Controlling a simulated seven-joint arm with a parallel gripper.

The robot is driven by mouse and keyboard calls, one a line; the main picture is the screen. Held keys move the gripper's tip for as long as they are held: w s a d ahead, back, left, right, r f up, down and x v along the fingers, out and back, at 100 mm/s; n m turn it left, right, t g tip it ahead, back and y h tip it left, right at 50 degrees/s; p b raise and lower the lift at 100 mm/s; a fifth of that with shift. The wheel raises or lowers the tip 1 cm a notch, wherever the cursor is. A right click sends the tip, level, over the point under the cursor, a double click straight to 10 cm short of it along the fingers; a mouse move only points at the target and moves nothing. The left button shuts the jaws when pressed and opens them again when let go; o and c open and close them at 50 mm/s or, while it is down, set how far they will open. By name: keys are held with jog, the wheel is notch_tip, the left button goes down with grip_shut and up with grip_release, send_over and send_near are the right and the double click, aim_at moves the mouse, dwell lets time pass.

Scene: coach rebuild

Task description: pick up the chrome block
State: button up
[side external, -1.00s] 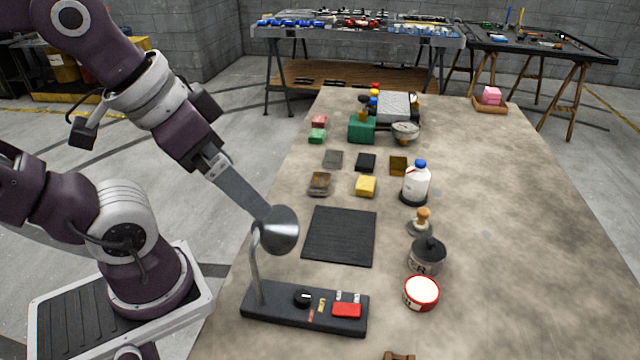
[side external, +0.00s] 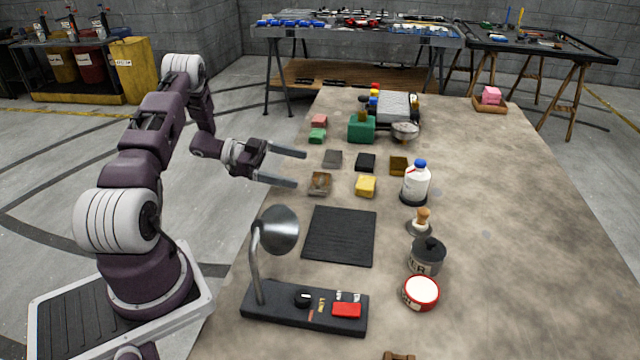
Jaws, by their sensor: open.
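My gripper (side external: 301,168) is open and empty, its two long fingers pointing right at the table's left edge. Just beyond the nearer fingertip lies a small block with a shiny, brownish mirror-like surface (side external: 319,184), which looks like the chrome block. A duller grey block (side external: 332,159) lies behind it, right of the farther fingertip. I cannot tell for certain from the finish which of the two is chrome. Neither block is between the fingers.
A lamp (side external: 278,229) and a black ribbed mat (side external: 340,236) are nearer. A white bottle (side external: 416,184) stands farther right.

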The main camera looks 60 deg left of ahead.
jog(key=shift+s+d+f+h, duration=0.3)
jog(key=shift+s+f+h, duration=0.1)
jog(key=shift+s, duration=0.3)
jog(key=shift+x, duration=0.95)
jog(key=x, duration=0.5)
jog(key=shift+s+d+f, duration=0.1)
jog(key=shift+s+d, duration=0.15)
jog(key=c, duration=1.6)
notch_tip(320, 180, up, 9)
jog(key=shift+r, duration=0.1)
jog(key=shift+d+r, duration=0.3)
jog(key=shift+d, duration=0.3)
jog(key=s+d+m+g+h, duration=0.1)
jog(key=s+d, duration=0.1)
jog(key=d, duration=1.2)
jog(key=n+y, duration=0.1)
send_over(316, 180)
jog(key=shift+s+a+r+t, duration=0.15)
jog(key=shift+s+a+t, duration=0.05)
jog(key=shift+s+t, duration=0.1)
